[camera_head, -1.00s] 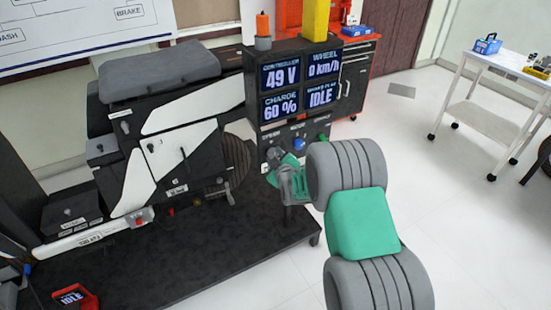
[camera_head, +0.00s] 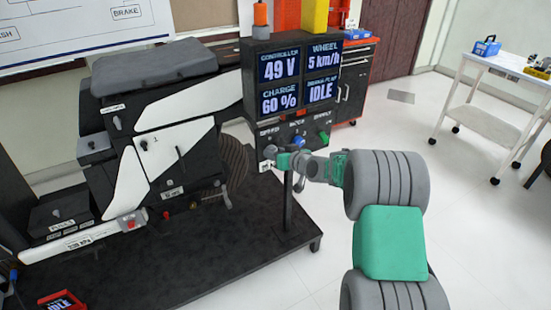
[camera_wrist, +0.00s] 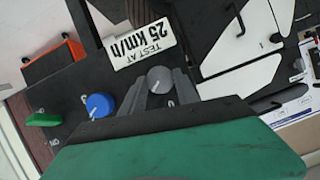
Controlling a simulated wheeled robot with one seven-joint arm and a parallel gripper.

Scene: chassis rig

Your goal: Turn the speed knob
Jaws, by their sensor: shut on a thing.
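The speed knob (camera_wrist: 159,80) is a round grey dial with a pale mark, on the black control panel (camera_head: 309,147) below the displays. My gripper (camera_wrist: 159,91) is shut on it, one dark finger at each side. In the head view my gripper (camera_head: 277,158) reaches the panel's left knob from the right and partly hides it. The display box (camera_head: 291,76) reads controller 49 V, wheel 5 km/h, charge 60 % and IDLE. A card (camera_wrist: 143,45) beside the knob reads "TEST AT 25 km/h".
A blue knob (camera_wrist: 99,105) and a green knob (camera_wrist: 42,119) sit in line with the speed knob. The black and white scooter rig (camera_head: 165,140) stands left on a dark platform (camera_head: 180,250). A white trolley (camera_head: 490,110) stands far right; open floor lies between.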

